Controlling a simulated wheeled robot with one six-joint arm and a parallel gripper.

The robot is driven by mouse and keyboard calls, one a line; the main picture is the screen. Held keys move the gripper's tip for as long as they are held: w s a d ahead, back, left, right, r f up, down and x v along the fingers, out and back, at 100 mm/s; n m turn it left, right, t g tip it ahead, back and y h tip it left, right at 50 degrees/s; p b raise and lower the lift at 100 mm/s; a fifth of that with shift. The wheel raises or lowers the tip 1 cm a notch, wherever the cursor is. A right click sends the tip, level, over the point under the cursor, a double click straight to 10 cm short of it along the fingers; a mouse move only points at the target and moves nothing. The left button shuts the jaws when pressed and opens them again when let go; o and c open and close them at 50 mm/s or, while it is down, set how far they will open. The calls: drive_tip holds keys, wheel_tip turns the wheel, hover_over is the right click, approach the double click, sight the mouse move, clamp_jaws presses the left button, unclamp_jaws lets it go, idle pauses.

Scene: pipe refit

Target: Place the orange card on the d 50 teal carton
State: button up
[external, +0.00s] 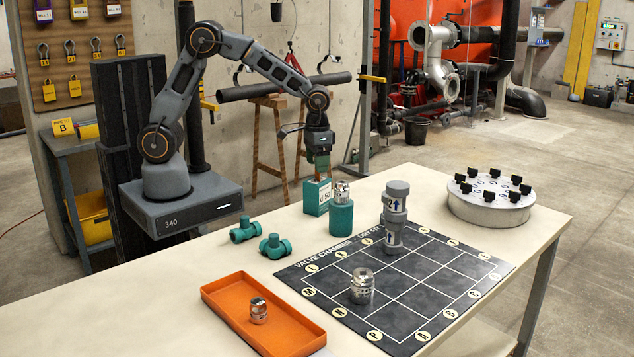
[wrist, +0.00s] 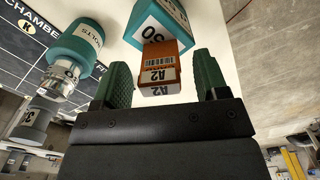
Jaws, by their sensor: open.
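The teal carton (external: 317,198), marked 50, stands at the table's far edge; it also shows at the top of the wrist view (wrist: 180,14). The orange card (wrist: 160,60), with a barcode and A2 labels, appears against the carton's upper end in the wrist view, seemingly on top of it. My gripper (external: 319,171) is directly above the carton, pointing down. In the wrist view its green fingers (wrist: 164,84) are spread, one on each side of the card, with gaps. I cannot make out the card clearly in the external view.
A teal cylinder with a metal fitting (external: 341,214) stands close right of the carton. A grey valve stack (external: 394,215) and another fitting (external: 362,286) stand on the black grid mat (external: 425,270). Teal tees (external: 275,246) and an orange tray (external: 222,300) lie nearer.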

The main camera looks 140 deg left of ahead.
wheel_tip(320, 180, up, 10)
drive_tip(key=shift+f, duration=0.2)
drive_tip(key=shift+w+d+r, duration=0.15)
drive_tip(key=shift+d+r, duration=0.05)
drive_tip(key=shift+d, duration=0.15)
drive_tip(key=w+d+r+m+t, duration=0.15)
drive_tip(key=d+m, duration=0.25)
drive_tip(key=d, duration=0.6)
drive_tip(key=d+r+m, duration=0.2)
drive_tip(key=d+m, duration=0.1)
drive_tip(key=d, duration=0.6)
drive_tip(key=s+d+f+m+t, duration=0.1)
drive_tip(key=s+d+m, duration=0.2)
drive_tip(key=d, duration=0.4)
drive_tip(key=s+d+f+m+t, duration=0.1)
drive_tip(key=s+d+f+m, duration=0.1)
drive_tip(key=d, duration=0.5)
drive_tip(key=shift+s+m, duration=0.75)
drive_tip(key=shift+m, duration=0.05)
drive_tip(key=shift+d+t, duration=0.1)
drive_tip(key=shift+t, duration=0.15)
